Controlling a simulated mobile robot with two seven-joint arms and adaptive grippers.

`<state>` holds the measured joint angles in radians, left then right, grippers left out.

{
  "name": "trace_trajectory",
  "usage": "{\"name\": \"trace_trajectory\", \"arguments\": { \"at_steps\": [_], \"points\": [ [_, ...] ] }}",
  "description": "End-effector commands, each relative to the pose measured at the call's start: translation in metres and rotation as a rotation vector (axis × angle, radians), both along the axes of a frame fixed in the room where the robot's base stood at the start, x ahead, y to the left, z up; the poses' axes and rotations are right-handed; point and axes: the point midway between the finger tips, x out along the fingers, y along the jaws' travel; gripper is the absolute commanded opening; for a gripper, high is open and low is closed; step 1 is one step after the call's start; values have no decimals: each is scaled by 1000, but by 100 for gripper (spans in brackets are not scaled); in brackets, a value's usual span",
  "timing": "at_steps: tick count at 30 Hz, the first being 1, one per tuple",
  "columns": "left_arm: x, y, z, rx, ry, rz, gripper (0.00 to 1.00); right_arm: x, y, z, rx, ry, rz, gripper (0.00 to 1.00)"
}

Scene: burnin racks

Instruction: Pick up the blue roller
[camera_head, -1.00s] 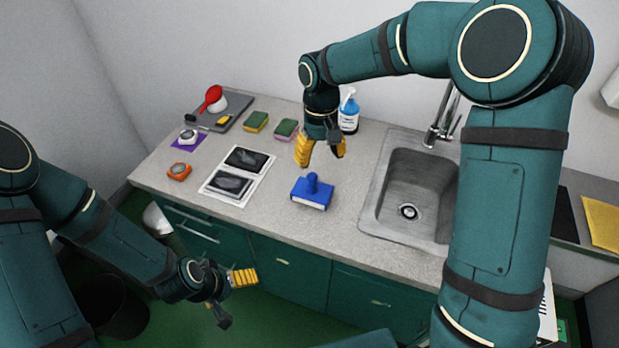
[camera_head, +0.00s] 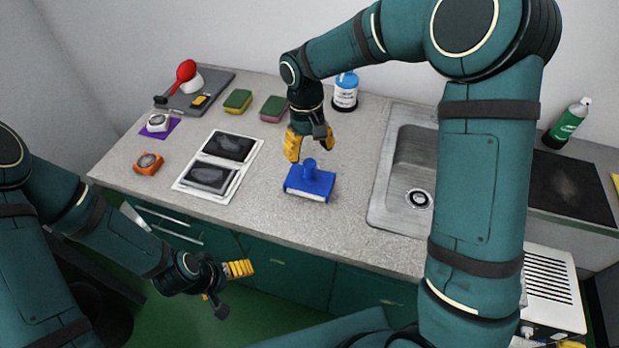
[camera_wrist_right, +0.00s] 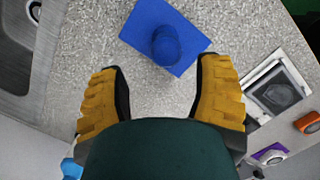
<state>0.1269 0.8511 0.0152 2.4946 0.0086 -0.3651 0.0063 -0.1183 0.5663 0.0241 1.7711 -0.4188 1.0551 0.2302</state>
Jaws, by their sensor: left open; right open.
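The blue roller (camera_head: 310,182) has a flat blue block with an upright knob and lies on the grey countertop, left of the sink. In the right wrist view the blue roller (camera_wrist_right: 165,38) is beyond the fingertips, near the top of the picture. My right gripper (camera_head: 310,150) is open and empty, above and just behind the roller, pointing down. Its two yellow fingers also show in the right wrist view (camera_wrist_right: 160,75), apart, with bare counter between them. My left gripper (camera_head: 228,290) is open and empty, low in front of the cabinets, away from the counter.
The sink (camera_head: 405,185) is right of the roller. Left of it lie a white sheet with dark prints (camera_head: 218,163), an orange round item (camera_head: 148,163), sponges (camera_head: 238,101) and a grey tray (camera_head: 222,84). A blue-topped bottle (camera_head: 345,92) stands behind. Counter around the roller is clear.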

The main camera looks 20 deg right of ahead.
Motion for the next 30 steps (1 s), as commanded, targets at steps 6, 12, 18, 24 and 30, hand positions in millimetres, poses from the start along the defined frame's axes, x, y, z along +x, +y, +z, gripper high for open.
{"name": "trace_trajectory", "arguments": {
  "at_steps": [6,12,18,24,30],
  "points": [
    [-1,0,-3,-1,2,-2,95,-3,0,-20,0,0,1,65],
    [-2,0,-7,-1,5,-4,95,-12,3,-39,0,3,2,65],
    [-4,-1,-12,-2,8,-6,95,-19,4,-65,0,2,0,65],
    [-4,-1,-12,-2,9,-7,95,-19,4,-72,0,0,0,65],
    [-4,-1,-12,-2,9,-7,95,-19,4,-71,0,0,0,49]
  ]
}}
